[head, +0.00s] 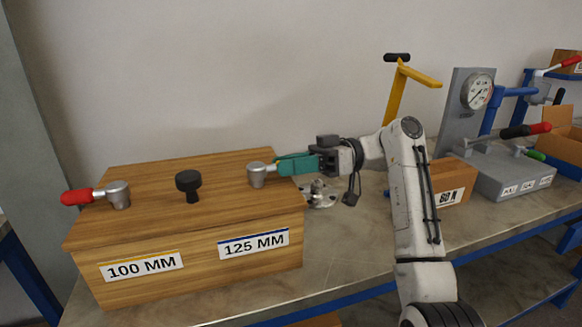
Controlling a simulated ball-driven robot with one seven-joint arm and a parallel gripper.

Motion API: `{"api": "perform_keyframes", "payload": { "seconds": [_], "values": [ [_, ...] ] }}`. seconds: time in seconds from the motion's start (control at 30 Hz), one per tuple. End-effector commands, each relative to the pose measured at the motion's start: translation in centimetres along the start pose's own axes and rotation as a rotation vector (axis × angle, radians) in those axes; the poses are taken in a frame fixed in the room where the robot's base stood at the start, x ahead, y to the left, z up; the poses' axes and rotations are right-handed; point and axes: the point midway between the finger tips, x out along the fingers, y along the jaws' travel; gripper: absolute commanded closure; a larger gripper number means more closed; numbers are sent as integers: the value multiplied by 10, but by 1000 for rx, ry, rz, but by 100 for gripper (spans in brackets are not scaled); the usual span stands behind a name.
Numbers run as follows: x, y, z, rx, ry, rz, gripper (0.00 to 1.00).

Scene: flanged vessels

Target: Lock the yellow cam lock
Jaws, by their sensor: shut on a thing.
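A wooden box (187,222) on the bench carries two grey cam locks on its lid. The right cam lock (257,176) has its handle pointing right, largely hidden by my gripper; a trace of yellowish colour shows there. The left cam lock (119,195) has a red handle (77,197) pointing left. My gripper (292,164), with teal fingers, is shut on the right cam lock's handle at the box's right edge. The handle's full colour and the lock's inner state cannot be made out.
A black knob (188,184) stands between the locks. A metal flanged part (319,194) lies right of the box, under my gripper. Further right are a yellow T-handled stand (395,92), a cardboard box (449,184) and a grey gauge fixture (501,170).

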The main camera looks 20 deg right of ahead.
Motion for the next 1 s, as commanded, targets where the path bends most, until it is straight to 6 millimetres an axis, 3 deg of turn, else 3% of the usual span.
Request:
{"api": "perform_keyframes", "payload": {
  "seconds": [0.27,0.3,0.53,0.83,1.0],
  "values": [
    [0,0,0,2,-1,0,100],
    [0,0,0,2,-1,1,71],
    [0,0,0,2,-1,1,49],
    [-2,0,0,1,0,1,48],
    [-21,1,0,1,1,3,48]
  ]
}}
